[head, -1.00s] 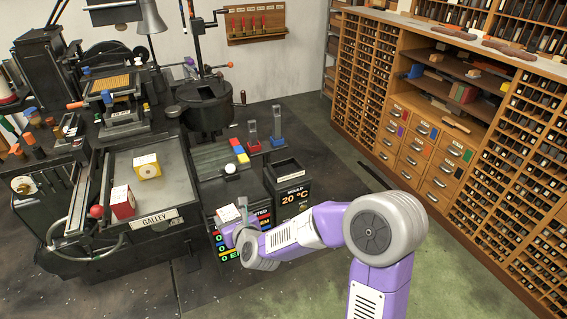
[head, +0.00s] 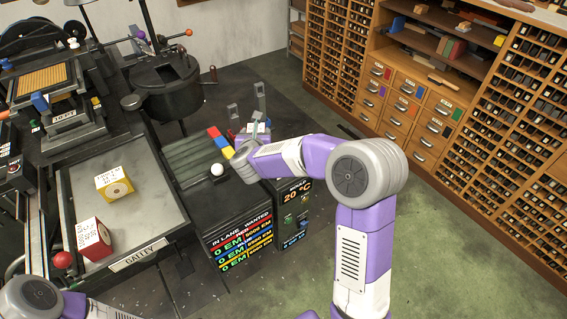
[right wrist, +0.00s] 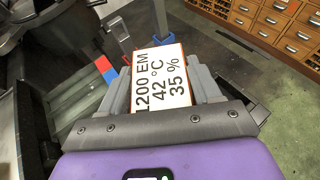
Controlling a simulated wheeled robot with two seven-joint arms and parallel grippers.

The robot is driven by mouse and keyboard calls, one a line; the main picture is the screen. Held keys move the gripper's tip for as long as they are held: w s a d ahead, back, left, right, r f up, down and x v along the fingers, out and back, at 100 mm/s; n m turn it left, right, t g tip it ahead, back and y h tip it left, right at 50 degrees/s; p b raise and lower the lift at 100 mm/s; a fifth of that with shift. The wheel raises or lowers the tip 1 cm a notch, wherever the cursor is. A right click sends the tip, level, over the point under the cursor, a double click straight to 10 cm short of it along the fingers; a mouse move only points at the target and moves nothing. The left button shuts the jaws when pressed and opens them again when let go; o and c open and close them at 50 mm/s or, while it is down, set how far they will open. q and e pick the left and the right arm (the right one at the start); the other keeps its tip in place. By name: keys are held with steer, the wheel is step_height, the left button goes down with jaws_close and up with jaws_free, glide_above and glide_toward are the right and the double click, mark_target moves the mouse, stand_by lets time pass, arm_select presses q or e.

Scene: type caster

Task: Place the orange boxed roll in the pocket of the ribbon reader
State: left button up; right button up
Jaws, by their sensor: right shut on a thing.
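My right gripper (right wrist: 166,82) is shut on a box with a white face printed "1200 EM 42 °C 35 %" and orange edges, the orange boxed roll (right wrist: 160,80). Its fingers lie on both sides of the box.
A yellow box (head: 115,185) and a red box (head: 93,240) sit on the galley tray (head: 150,225). A counter display (head: 240,245), a white ball (head: 217,170) and a red block (head: 214,132) are left of my right arm. Type cabinets (head: 405,115) stand right, with open floor before them.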

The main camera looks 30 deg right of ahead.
steer(key=s+d+r+m+g+h, duration=0.1)
steer(key=s+d+m+g+h, duration=0.2)
steer(key=d+m+g+h, duration=0.65)
steer(key=f+b, duration=0.1)
steer(key=f, duration=0.2)
steer(key=a+f+m+g+y+b, duration=0.1)
steer(key=f, duration=0.2)
steer(key=f+m+y+b, duration=0.1)
steer(key=f, duration=0.2)
steer(key=shift+a+f+y, duration=0.25)
steer(key=shift+a+f, duration=0.05)
steer(key=shift+r, duration=0.1)
steer(key=shift+b, duration=0.4)
steer(key=o, duration=1.2)
steer(key=shift+f, duration=0.2)
